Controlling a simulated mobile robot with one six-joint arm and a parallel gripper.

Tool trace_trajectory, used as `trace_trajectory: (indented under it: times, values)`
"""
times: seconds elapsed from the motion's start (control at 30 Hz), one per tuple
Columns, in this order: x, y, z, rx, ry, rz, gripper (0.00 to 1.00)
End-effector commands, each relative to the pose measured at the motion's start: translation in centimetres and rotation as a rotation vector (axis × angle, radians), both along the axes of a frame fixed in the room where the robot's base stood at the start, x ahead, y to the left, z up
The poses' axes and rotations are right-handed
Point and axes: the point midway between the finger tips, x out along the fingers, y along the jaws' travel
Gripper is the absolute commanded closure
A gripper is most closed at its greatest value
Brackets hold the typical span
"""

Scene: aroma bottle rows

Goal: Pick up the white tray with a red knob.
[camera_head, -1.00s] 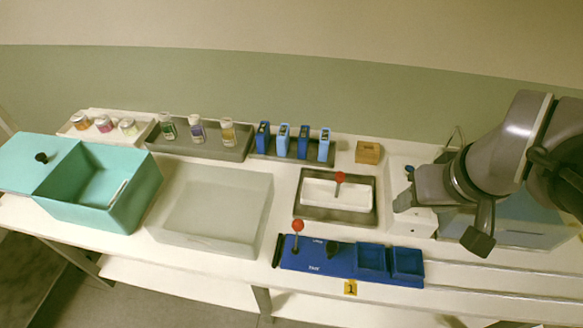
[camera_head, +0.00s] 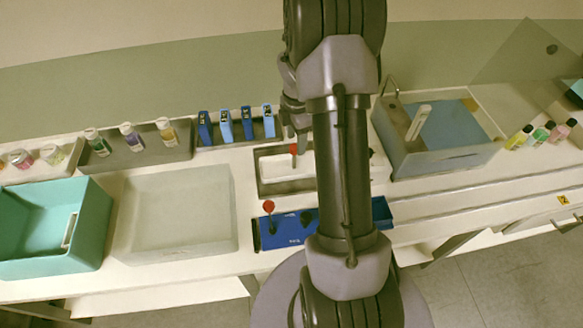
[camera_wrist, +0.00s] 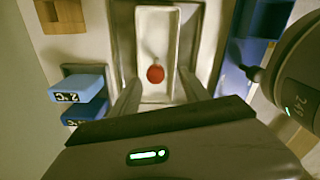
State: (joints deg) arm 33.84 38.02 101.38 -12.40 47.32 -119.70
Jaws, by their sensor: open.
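The white tray (camera_head: 275,165) sits in a dark grey recessed holder (camera_head: 264,187) on the bench. Its round red knob (camera_head: 294,148) stands up from it. In the wrist view the white tray (camera_wrist: 155,25) lies ahead, and the red knob (camera_wrist: 155,74) shows between the two fingers. My gripper (camera_head: 294,135) points down above the tray, its fingers apart on either side of the knob. It holds nothing. My arm hides the right part of the tray in the head view.
A blue device (camera_head: 285,230) with another red knob (camera_head: 269,206) lies in front of the tray. Blue boxes (camera_head: 225,125) stand behind left, a pale bin (camera_head: 175,215) left. A grey basin (camera_head: 440,160) stands right.

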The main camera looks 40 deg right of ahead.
Motion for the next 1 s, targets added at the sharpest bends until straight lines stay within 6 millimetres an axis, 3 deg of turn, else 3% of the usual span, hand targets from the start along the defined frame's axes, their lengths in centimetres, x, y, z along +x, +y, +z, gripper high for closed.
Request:
trace_trajectory:
  times: [0.03,0.27,0.47,0.67,0.73,0.97,1.0]
  values:
    - [0.0,0.0,-1.3,0.000,0.001,0.000,0.46]
    - [0.2,0.0,-3.5,0.000,-0.001,-0.001,0.46]
    - [0.8,0.1,-7.5,0.001,0.001,0.000,0.46]
    - [0.8,0.1,-7.7,-0.001,-0.002,-0.001,0.46]
    - [0.8,0.1,-7.7,0.000,-0.001,-0.001,0.54]
    - [0.8,0.1,-7.7,0.000,-0.001,-0.001,0.99]
    - [0.8,0.1,-7.7,0.000,-0.001,-0.001,1.00]
